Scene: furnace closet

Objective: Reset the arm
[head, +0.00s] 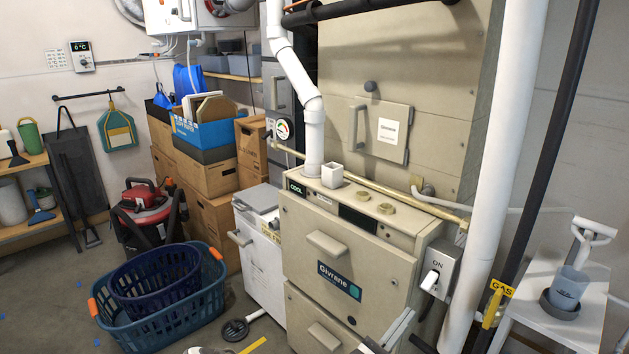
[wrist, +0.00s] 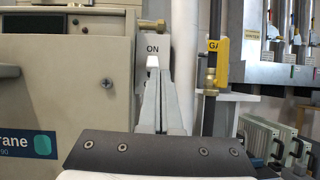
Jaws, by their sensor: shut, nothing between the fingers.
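My gripper (wrist: 160,88) is shut and empty in the wrist view, its fingers pointing away from the camera. Behind them is the grey switch box (wrist: 153,44) marked ON, with its white lever (wrist: 152,62) just above the nearer fingertip in the picture. I cannot tell whether the fingers touch it. In the head view, my gripper (head: 402,326) shows at the bottom edge, below and left of the switch box (head: 441,262). The lever (head: 430,280) is visible there. Most of my arm is outside the head view.
The beige furnace (head: 350,245) stands left of the switch. A white pipe (head: 495,170) and a black pipe with a yellow GAS tag (head: 502,289) rise on the right. A small white table (head: 590,300) holds a cup. Blue baskets (head: 215,300) sit on the floor at left.

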